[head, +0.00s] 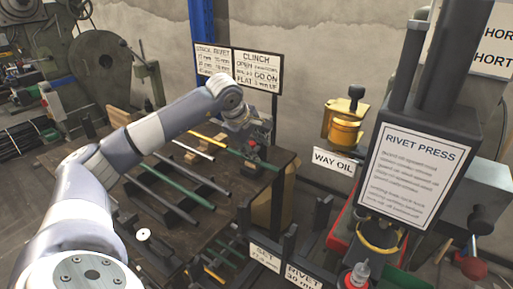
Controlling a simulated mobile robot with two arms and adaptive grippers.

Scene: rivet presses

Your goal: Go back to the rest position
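My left arm reaches in from the lower left of the head view. Its gripper (257,138) is over the far right part of a dark workbench (285,160). The fingers are small and dark there, beside a small dark fixture (255,160) with a bit of red. I cannot tell whether they are open or shut, or whether they touch anything. My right gripper is not in view.
Several rods lie on racks on the bench, including a green rod (170,191). The rivet press (415,165) stands close at right. An oil pot (345,128) hangs on the wall above a "WAY OIL" sign (333,161). Signboards (257,70) stand behind the gripper.

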